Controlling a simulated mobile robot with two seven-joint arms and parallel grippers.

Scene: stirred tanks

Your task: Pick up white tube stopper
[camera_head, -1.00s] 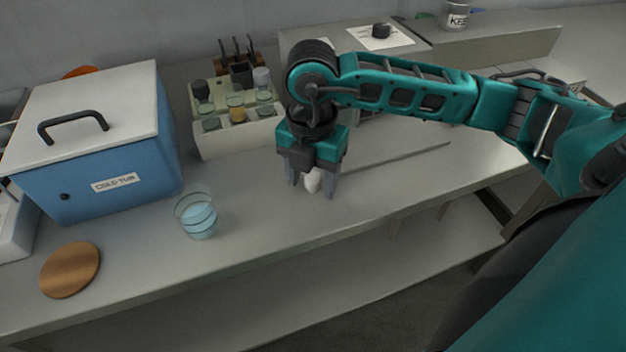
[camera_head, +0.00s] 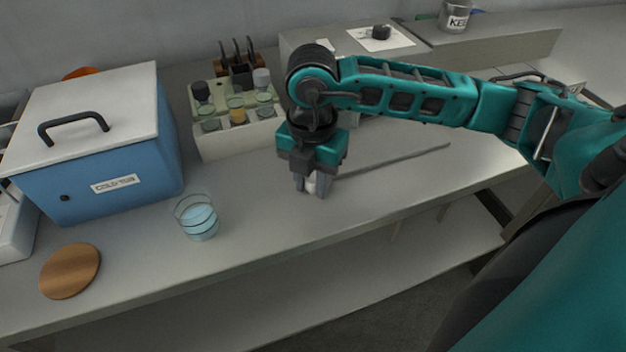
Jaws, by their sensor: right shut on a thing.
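My right gripper (camera_head: 312,186) points down at the bench top, right of the glass beaker. It is shut on the white tube stopper (camera_head: 311,185), which shows as a small white patch between the fingers. The fingers hide most of the stopper. The stopper is at or very near the bench surface; I cannot tell whether it touches. My left gripper is not in view.
A glass beaker of bluish liquid (camera_head: 200,222) stands left of the gripper. A tube rack (camera_head: 222,140) is behind it. A blue cold tub (camera_head: 110,160) with a white lid and a round wooden disc (camera_head: 70,270) are at left. A thin rod (camera_head: 405,157) lies to the right.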

